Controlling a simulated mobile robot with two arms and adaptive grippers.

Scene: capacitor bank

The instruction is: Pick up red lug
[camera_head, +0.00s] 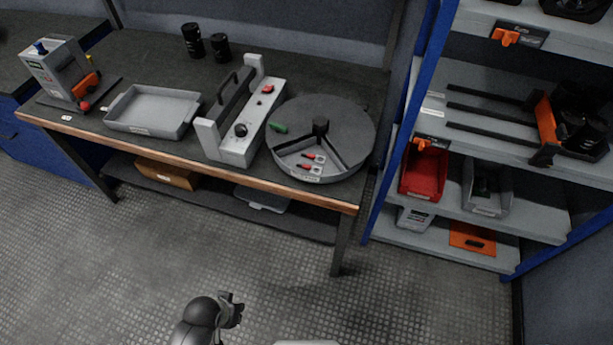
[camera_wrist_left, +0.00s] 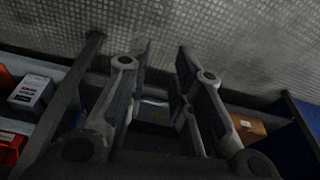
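Two small red lugs lie side by side in the front compartment of the round divided tray (camera_head: 345,118) on the workbench in the head view. The upper red lug (camera_head: 309,156) and the lower red lug (camera_head: 305,167) each have a pale end. A green piece (camera_head: 278,127) lies in the tray's left part. My left gripper (camera_head: 232,309) is low in front of the bench, over the floor and well away from the lugs. In the left wrist view the left gripper (camera_wrist_left: 163,62) has its fingers apart with nothing between them. My right gripper is not in view.
The workbench (camera_head: 110,137) also holds a grey press-like device (camera_head: 232,125), a shallow grey tray (camera_head: 153,108) and black cylinders (camera_head: 192,40). A shelf rack on the right carries a red bin (camera_head: 424,173) and a grey bin (camera_head: 486,190). The floor before the bench is clear.

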